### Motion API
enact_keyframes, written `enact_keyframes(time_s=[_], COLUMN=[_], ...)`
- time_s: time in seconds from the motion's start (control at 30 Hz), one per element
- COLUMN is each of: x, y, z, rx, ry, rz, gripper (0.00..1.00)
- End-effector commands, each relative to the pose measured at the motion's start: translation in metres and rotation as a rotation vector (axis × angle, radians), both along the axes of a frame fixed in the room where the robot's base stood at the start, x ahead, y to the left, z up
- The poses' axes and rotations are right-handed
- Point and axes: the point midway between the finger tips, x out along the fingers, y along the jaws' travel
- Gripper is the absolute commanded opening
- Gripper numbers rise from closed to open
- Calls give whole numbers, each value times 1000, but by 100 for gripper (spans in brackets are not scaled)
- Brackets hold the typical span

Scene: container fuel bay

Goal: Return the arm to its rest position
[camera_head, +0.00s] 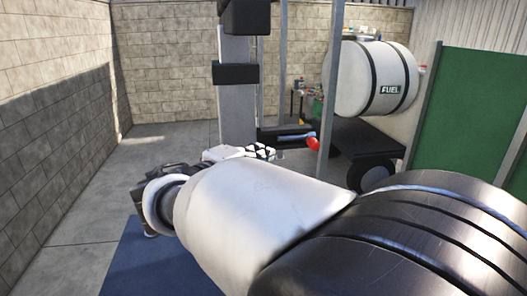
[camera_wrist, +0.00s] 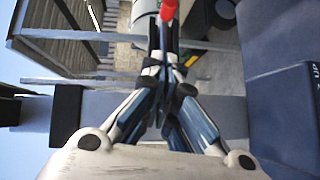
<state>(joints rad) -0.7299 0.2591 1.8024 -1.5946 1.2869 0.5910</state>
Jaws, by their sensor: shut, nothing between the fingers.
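My gripper (camera_wrist: 162,30) is shut and empty in the wrist view, its two blue, white and black fingers meeting at the top centre. In the head view my arm stretches across the foreground. The gripper (camera_head: 298,137) there points right, partly behind the arm. A red piece (camera_wrist: 169,9) shows just past the fingertips in the wrist view. It also appears in the head view (camera_head: 313,144) beside a grey post. I cannot tell whether the fingers touch it.
A white fuel tank (camera_head: 372,80) with black bands stands behind the post (camera_head: 331,90). A green panel (camera_head: 465,115) is at the right. Block walls (camera_head: 170,70) enclose the back and left. Concrete floor (camera_head: 95,220) is clear at the left, with a blue mat (camera_head: 150,268) in front.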

Motion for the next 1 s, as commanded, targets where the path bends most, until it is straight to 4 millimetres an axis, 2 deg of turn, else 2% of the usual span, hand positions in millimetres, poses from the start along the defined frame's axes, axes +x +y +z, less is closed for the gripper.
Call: enact_keyframes(time_s=[0.07,0.13,0.17,0.27,0.3,0.37,0.4,0.47,0.53,0.63,0.73,0.83,1.0], x=[-1,-6,-10,-33,-48,-75,-95,-129,-171,-228,-271,-298,-316], y=[-5,-20,-30,-78,-101,-133,-152,-176,-194,-201,-192,-177,-159], z=[-1,-6,-9,-29,-40,-60,-75,-98,-127,-166,-197,-218,-234], rx=[6,26,41,121,168,253,317,423,566,785,996,1167,1333], ry=[7,29,45,132,175,245,290,353,417,479,497,487,456], rz=[-8,-35,-52,-136,-178,-240,-279,-334,-387,-439,-459,-456,-439], gripper=[0,0,0,0,0,0,0,0,0,0,0,0,0])
